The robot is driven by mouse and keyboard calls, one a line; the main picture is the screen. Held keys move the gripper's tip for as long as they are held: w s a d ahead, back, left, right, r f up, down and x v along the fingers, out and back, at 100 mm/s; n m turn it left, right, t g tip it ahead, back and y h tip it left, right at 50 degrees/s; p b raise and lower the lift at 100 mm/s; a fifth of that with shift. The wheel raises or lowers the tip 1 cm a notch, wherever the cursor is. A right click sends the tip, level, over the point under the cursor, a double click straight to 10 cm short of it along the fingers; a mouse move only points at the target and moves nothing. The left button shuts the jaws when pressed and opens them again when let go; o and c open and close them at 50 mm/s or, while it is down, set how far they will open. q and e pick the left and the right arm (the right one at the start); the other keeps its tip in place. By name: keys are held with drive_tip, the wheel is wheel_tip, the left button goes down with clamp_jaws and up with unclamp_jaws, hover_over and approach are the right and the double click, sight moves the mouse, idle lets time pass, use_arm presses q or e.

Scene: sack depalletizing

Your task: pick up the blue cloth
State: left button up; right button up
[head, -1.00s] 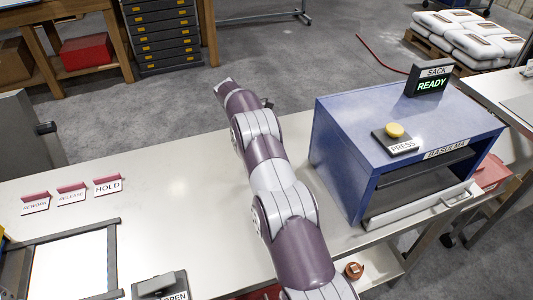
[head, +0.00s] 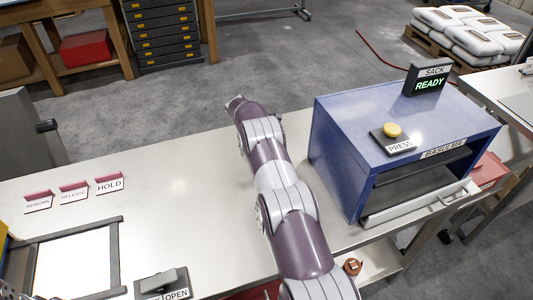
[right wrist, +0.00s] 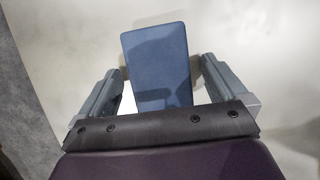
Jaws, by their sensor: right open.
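The blue cloth (right wrist: 157,65) shows in the right wrist view as a flat rectangle, with a shadow across its upper part. My right gripper (right wrist: 165,70) is open, one finger on each side of the cloth. The cloth's lower part appears between the fingers, and its far end reaches beyond the fingertips. I cannot tell whether the fingers touch it. In the head view my right arm crosses the table, and the cloth is not visible there. My left gripper is not in view.
A pale table (head: 170,190) lies under the arm. A blue press box (head: 335,150) with a yellow button (head: 392,130) stands right of the arm. HOLD (head: 109,184) and other small signs, a dark frame (head: 122,250) and an OPEN block (head: 163,285) are at left.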

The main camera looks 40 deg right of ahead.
drive_tip(key=shift+f+b, duration=0.2)
drive_tip(key=shift+b, duration=0.1)
drive_tip(key=shift+c, duration=0.3)
drive_tip(key=c, duration=1)
drive_tip(key=shift+r, duration=0.1)
